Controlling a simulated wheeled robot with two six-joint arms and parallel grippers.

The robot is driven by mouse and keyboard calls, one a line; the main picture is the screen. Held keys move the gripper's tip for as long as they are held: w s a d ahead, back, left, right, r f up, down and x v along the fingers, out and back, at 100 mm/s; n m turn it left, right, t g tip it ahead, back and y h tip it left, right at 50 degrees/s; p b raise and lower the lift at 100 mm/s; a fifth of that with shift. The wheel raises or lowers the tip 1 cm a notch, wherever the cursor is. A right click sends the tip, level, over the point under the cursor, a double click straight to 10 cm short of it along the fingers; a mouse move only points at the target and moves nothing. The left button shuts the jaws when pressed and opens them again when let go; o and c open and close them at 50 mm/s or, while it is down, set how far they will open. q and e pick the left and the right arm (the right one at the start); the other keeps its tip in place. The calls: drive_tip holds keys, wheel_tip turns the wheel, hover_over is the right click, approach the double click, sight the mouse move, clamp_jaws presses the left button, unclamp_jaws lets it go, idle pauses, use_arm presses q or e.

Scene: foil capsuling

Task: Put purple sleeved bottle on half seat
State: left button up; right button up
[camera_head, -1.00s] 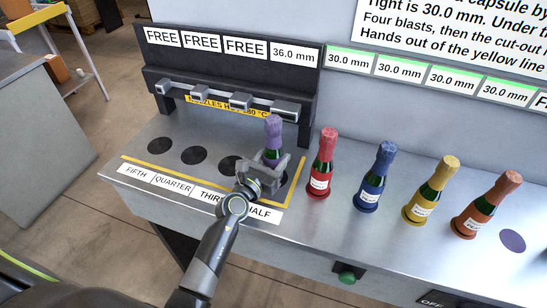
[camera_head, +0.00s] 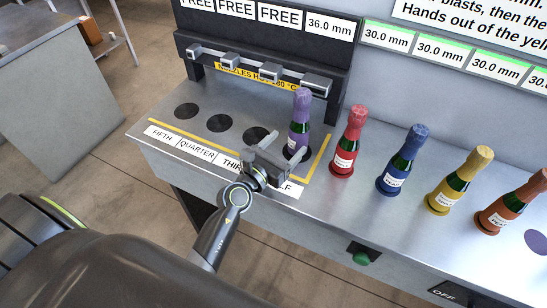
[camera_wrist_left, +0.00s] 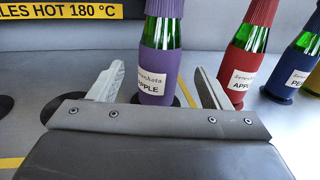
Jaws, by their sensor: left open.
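The purple sleeved bottle (camera_head: 299,122) stands upright at the half seat, the rightmost dark round seat inside the yellow line. It also shows in the left wrist view (camera_wrist_left: 160,60), its label reading APPLE. The half seat (camera_head: 303,154) is mostly hidden under the bottle and behind my gripper. The HALF label (camera_head: 288,187) is partly covered by my arm. My left gripper (camera_head: 282,146) is open, in front of the bottle; in the left wrist view its fingers (camera_wrist_left: 160,85) are spread to either side, clear of the bottle. My right gripper is not in view.
Red (camera_head: 347,140), blue (camera_head: 402,160), yellow (camera_head: 459,180) and orange (camera_head: 512,204) bottles stand in a row to the right. Nozzles (camera_head: 268,72) overhang the back of the seats. Three dark seats to the left, including the fifth seat (camera_head: 187,111), are empty.

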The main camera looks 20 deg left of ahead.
use_arm(q)
drive_tip(key=b+v, duration=0.1)
drive_tip(key=v, duration=0.4)
drive_tip(key=shift+s, duration=0.1)
idle(0.3)
